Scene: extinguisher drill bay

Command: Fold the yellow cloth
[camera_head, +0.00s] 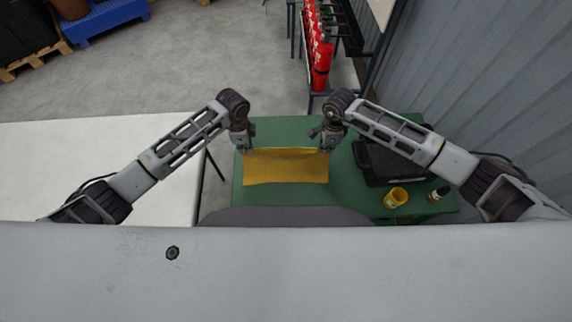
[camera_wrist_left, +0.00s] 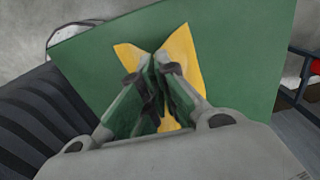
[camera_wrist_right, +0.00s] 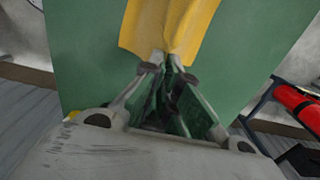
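The yellow cloth (camera_head: 286,168) lies over the green table (camera_head: 275,128), spread wide between my two grippers. Its far edge looks raised, with a darker band along it. My left gripper (camera_head: 248,149) is at the cloth's far left corner. In the left wrist view the cloth (camera_wrist_left: 186,57) puckers at the closed fingertips (camera_wrist_left: 152,68). My right gripper (camera_head: 326,149) is at the far right corner. In the right wrist view the cloth (camera_wrist_right: 168,25) bunches into the closed fingertips (camera_wrist_right: 167,68). The pinched bits are hidden between the fingers.
A black case (camera_head: 385,165) lies to the right of the cloth on the green table. A yellow cup (camera_head: 396,198) and a small dark bottle (camera_head: 438,194) stand nearer me. A white table (camera_head: 90,150) is at left. Red extinguishers (camera_head: 318,50) stand in a rack beyond.

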